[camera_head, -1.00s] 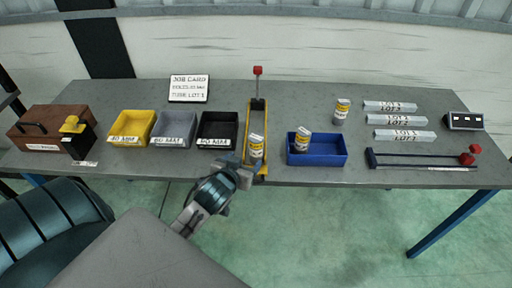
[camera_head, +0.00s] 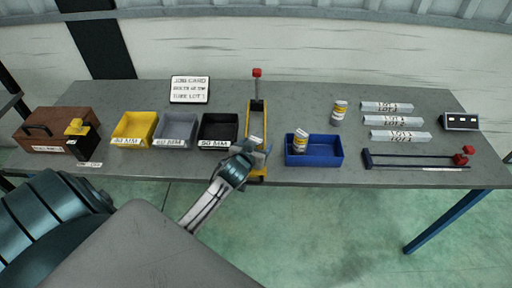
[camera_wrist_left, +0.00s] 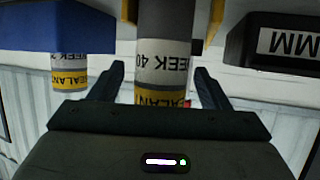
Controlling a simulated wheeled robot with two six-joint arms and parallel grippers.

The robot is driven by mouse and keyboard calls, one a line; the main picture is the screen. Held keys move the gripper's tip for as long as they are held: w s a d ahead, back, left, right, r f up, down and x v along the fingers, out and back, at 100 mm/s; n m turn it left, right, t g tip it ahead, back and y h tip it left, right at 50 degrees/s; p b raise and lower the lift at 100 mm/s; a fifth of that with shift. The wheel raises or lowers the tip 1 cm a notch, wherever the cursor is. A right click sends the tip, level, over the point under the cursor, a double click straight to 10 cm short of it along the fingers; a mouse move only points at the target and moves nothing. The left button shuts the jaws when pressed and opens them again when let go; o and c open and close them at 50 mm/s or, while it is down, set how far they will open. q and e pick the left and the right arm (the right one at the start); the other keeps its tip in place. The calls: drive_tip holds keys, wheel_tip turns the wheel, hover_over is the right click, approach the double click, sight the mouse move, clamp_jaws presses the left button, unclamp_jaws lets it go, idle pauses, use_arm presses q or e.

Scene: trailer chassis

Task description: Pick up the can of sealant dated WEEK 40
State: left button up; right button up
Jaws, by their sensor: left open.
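The sealant can labelled WEEK 40 (camera_wrist_left: 163,52) shows upside down in the left wrist view, with a grey body and a white and yellow label. My left gripper (camera_wrist_left: 160,82) is open, with one finger on each side of this can. I cannot tell whether the fingers touch it. In the head view my left gripper (camera_head: 257,150) is at the front of the yellow fixture and hides most of that can. A second can (camera_head: 300,141) is at the blue bin, and a third can (camera_head: 339,113) stands behind it; their dates are unreadable. My right gripper is not in view.
The blue bin (camera_head: 315,158) is right of my gripper. The black bin (camera_head: 218,145) is close on its left, beside grey and yellow bins. The yellow fixture (camera_head: 264,165) has a red-topped upright lever. Labelled bars (camera_head: 395,121) lie farther right.

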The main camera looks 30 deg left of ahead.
use_arm(q)
drive_tip(key=shift+w+a+f, duration=0.1)
drive_tip(key=shift+w+f, duration=0.05)
drive_tip(key=shift+w, duration=0.05)
drive_tip(key=shift+s, duration=0.1)
drive_tip(key=c, duration=1.2)
drive_tip(key=shift+r, duration=0.2)
